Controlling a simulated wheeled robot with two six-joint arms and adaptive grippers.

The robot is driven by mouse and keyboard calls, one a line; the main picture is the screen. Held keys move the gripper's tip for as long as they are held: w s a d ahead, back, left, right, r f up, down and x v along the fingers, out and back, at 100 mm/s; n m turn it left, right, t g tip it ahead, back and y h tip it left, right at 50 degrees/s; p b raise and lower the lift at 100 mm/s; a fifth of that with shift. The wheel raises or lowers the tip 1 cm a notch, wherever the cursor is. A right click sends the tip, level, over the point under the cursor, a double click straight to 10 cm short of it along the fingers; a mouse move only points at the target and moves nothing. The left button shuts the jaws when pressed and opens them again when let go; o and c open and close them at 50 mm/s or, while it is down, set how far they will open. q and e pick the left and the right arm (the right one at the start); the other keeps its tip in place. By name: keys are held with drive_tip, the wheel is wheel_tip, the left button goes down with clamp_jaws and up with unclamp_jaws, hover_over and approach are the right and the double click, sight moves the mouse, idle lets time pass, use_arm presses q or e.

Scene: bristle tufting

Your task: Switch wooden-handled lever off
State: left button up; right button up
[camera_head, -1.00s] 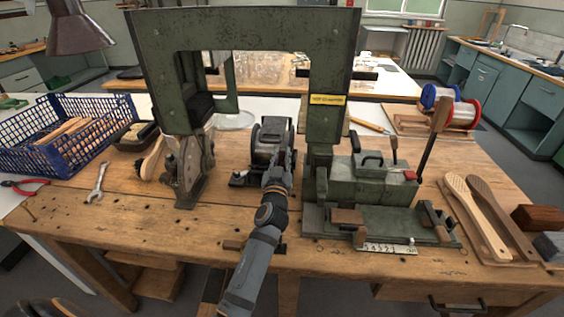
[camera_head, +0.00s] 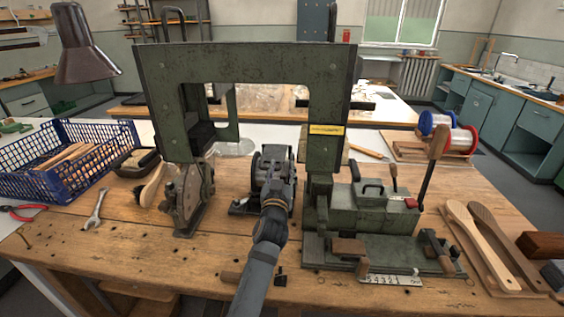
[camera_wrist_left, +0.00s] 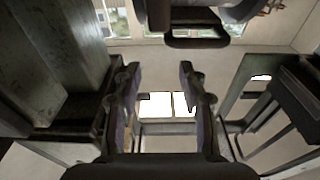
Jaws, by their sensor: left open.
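The tall lever with a wooden handle (camera_head: 438,142) stands at the right end of the green machine (camera_head: 340,70), tilted slightly right. A shorter lever with a small wooden grip (camera_head: 393,175) stands on the green block left of it, near a red part. My left gripper (camera_head: 277,180) is under the arch of the green frame, well left of both levers and in front of a dark motor-like unit that it partly hides. In the left wrist view its two fingers (camera_wrist_left: 158,75) are apart with nothing between them. The right gripper is out of view.
A blue crate (camera_head: 75,130), a wrench (camera_head: 96,210) and a brush (camera_head: 150,186) lie at left. Wooden brush handles (camera_head: 482,246) and wire spools (camera_head: 460,139) are at right. The green frame's uprights stand either side of my left gripper.

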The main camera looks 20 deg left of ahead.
use_arm(q)
wheel_tip(320, 180, up, 5)
drive_tip(key=shift+f, duration=0.15)
idle(0.3)
